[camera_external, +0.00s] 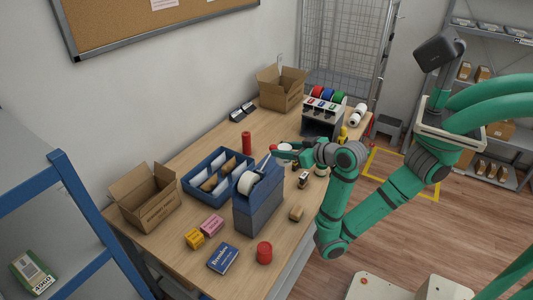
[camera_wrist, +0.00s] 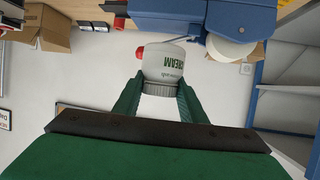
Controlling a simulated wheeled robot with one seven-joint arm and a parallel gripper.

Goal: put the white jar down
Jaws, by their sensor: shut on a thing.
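The white jar (camera_wrist: 165,62) shows in the wrist view, with dark green lettering and a greyish ribbed lid. My gripper (camera_wrist: 158,95) is shut on it, with a green finger on each side near the lid. In the external view my gripper (camera_external: 283,152) is over the wooden counter (camera_external: 177,250), right of the blue tape dispenser (camera_external: 258,205). The white jar (camera_external: 285,147) shows there only as a small pale patch by the fingers. The gap between the jar and the counter cannot be told.
A red cylinder (camera_external: 247,143) and a blue divided tray (camera_external: 218,175) stand left of my gripper. Small bottles (camera_external: 303,180) stand close below it. A grey rack with coloured rolls (camera_external: 322,118) is behind. Open cartons (camera_external: 146,197) stand at left and back. Front-left counter is partly clear.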

